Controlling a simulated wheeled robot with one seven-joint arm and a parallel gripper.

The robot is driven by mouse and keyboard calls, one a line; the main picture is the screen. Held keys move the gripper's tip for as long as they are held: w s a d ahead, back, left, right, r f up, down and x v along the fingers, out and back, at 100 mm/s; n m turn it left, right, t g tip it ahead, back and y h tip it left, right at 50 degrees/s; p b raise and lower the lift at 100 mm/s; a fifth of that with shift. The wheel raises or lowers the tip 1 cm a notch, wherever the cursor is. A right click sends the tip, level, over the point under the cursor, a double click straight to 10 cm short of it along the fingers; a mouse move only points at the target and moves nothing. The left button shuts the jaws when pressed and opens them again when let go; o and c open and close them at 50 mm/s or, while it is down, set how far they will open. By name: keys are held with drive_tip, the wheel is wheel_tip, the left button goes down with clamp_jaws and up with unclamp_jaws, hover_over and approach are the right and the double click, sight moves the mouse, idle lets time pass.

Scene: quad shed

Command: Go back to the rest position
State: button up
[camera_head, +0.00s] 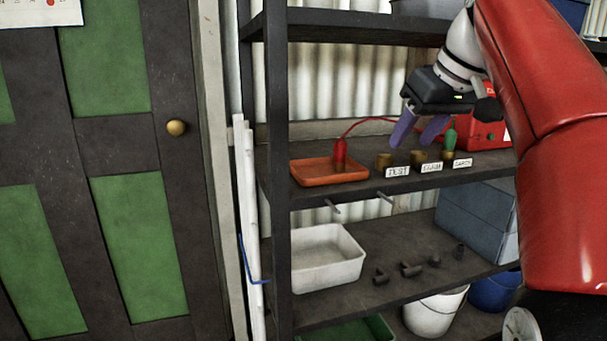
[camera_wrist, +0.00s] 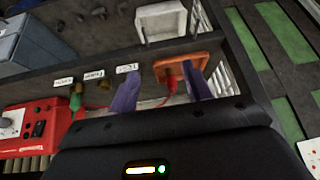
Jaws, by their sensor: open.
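My gripper (camera_head: 416,132) is open, its two purple fingers apart with nothing between them in the head view. It hangs over the middle shelf, above and close to the small brass sockets with white labels. In the wrist view the fingers (camera_wrist: 161,96) are spread. A red plug (camera_head: 340,152) with a red cable stands upright in the orange tray (camera_head: 307,177) on the left of that shelf; the tray (camera_wrist: 203,57) also shows in the wrist view. A green plug (camera_head: 450,138) stands upright at the rightmost socket.
Upper shelf (camera_head: 350,27) lies above my gripper. Below are a white bin (camera_head: 325,260), dark fittings and blue-grey crates (camera_head: 480,218). Two rods stick out under the shelf edge. A green door (camera_head: 130,200) is at left.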

drive_tip(key=s+a+f+m+h, duration=0.1)
drive_tip(key=s+f+m, duration=0.1)
drive_tip(key=s+f, duration=0.9)
drive_tip(key=s+a+f+m+h, duration=0.1)
drive_tip(key=s+f, duration=0.9)
drive_tip(key=f, duration=1.1)
drive_tip(key=shift+s+a+m+h, duration=0.35)
drive_tip(key=shift+s+m+h, duration=0.05)
drive_tip(key=shift+m, duration=0.3)
